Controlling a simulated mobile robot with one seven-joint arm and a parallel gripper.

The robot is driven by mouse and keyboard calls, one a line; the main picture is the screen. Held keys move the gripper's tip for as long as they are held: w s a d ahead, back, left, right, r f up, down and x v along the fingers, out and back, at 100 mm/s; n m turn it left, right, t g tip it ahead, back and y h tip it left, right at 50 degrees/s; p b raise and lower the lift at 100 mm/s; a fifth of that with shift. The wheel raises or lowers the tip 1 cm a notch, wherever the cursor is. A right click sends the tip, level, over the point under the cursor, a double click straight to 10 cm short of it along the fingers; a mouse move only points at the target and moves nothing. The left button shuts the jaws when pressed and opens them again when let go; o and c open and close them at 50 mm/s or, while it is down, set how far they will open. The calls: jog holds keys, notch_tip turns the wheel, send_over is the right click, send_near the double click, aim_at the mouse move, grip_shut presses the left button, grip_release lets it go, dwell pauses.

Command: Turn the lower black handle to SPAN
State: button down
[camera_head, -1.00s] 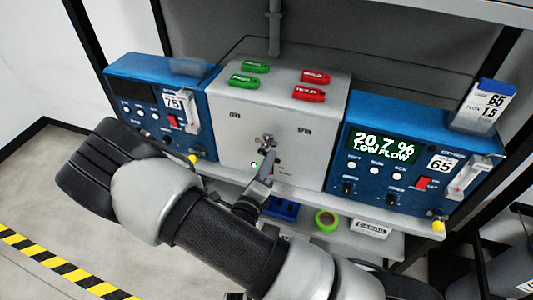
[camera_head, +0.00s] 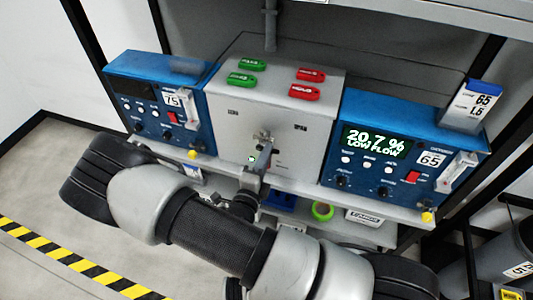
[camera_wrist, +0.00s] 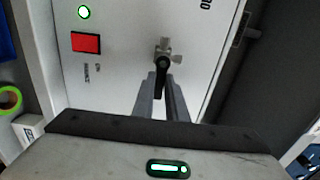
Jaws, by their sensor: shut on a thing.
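The grey cabinet (camera_head: 219,130) has a metal valve (camera_head: 263,137) low on its front, with small dark labels to its upper left and upper right, too blurred to read surely. In the wrist view the valve (camera_wrist: 162,49) carries a black handle (camera_wrist: 161,80) that points down the picture, towards my gripper. My gripper (camera_wrist: 161,93) is shut on this handle, one finger on each side of it. In the head view my gripper (camera_head: 262,160) reaches the valve from below and hides most of the handle.
Green tags (camera_head: 242,79) and red tags (camera_head: 304,91) lie on the cabinet top. Blue analysers stand left (camera_head: 150,65) and right (camera_head: 380,110); the right display reads "20.7 % LOW FLOW". A shelf below holds green tape (camera_head: 322,211). A red square (camera_wrist: 86,43) and green lamp (camera_wrist: 84,12) are near the valve.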

jog(key=c, duration=1.8)
grip_release()
jog(key=shift+o, duration=0.2)
jog(key=b+v, duration=0.1)
jog(key=v, duration=1.6)
jog(key=shift+s+b, duration=0.2)
jog(key=shift+b, duration=0.15)
jog(key=shift+a, duration=0.1)
